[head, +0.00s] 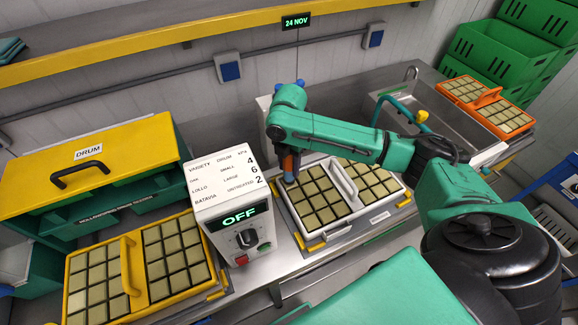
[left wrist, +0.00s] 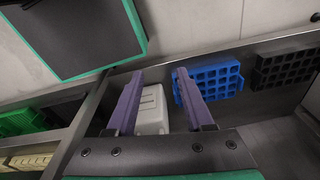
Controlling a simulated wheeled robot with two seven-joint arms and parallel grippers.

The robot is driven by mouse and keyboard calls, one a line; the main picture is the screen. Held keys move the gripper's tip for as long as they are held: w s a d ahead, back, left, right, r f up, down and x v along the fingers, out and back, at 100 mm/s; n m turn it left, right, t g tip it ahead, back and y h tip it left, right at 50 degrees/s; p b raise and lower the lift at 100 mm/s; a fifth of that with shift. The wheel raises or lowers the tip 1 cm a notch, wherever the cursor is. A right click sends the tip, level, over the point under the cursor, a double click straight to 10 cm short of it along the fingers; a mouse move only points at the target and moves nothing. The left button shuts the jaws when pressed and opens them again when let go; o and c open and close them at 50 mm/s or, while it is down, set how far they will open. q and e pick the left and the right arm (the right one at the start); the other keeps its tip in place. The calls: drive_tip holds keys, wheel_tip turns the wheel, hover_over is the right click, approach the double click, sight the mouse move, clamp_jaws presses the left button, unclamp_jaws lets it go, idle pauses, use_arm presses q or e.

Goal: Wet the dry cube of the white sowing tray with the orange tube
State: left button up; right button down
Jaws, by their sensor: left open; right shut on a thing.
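The white sowing tray (head: 344,230) sits on the steel bench in the head view, its cells filled with tan-olive cubes and a white handle across the middle. I cannot tell which cube is dry. My right gripper (head: 289,174) is over the tray's back left corner, shut on the orange tube (head: 291,162), which points down close above the cubes. The arm hides part of the tray's back edge, and I cannot tell whether the tube touches a cube. My left gripper (left wrist: 158,72) shows only in the left wrist view, open and empty.
A control box (head: 225,205) reading OFF stands left of the tray. A yellow tray (head: 127,265) is at front left, a sink (head: 400,100) behind right, an orange tray (head: 488,98) far right. The left wrist view shows a white container (left wrist: 152,112) and a blue tray (left wrist: 215,82).

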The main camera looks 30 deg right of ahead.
sight(290, 157)
drive_tip(key=shift+s+r, duration=0.2)
drive_tip(key=shift+w, duration=0.1)
use_arm(q)
drive_tip(key=shift+s, duration=0.8)
drive_tip(key=shift+f, duration=0.15)
use_arm(e)
drive_tip(key=shift+f, duration=0.5)
use_arm(q)
drive_tip(key=shift+r+p, duration=0.35)
drive_tip(key=shift+r, duration=0.15)
use_arm(e)
drive_tip(key=shift+f, duration=0.15)
idle(0.9)
wheel_tip(290, 157, up, 5)
drive_tip(key=p, duration=0.5)
drive_tip(key=shift+p, duration=0.4)
drive_tip(key=shift+r+p, duration=0.55)
drive_tip(key=shift+r, duration=0.6)
use_arm(q)
wheel_tip(290, 157, up, 7)
